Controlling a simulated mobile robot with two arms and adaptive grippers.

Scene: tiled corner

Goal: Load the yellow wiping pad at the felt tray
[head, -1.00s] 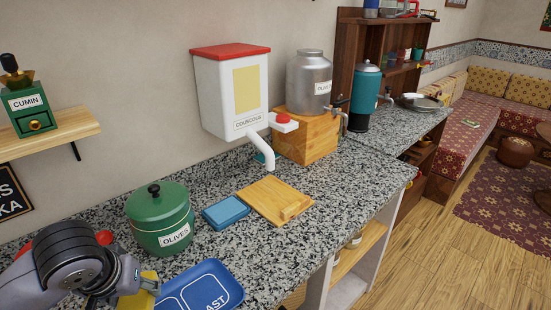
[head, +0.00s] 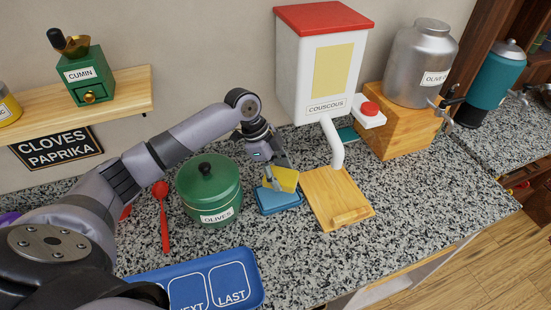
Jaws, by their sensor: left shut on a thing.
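The yellow wiping pad (head: 287,179) is in my left gripper (head: 272,179), whose fingers are shut on it. The pad is tilted and sits at the back part of a small blue tray (head: 278,207), which looks like the felt tray. The gripper and pad hide part of the tray. I cannot tell whether the pad touches it. The tray lies on the speckled counter between the green olives pot and a wooden board. My right gripper is not in view.
The green olives pot (head: 208,190) stands close left of the tray, with a red spoon (head: 162,222) beyond it. The wooden board (head: 325,190) and couscous dispenser (head: 320,75) are at right. A blue compartment tray (head: 238,270) lies in front. Counter between them is clear.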

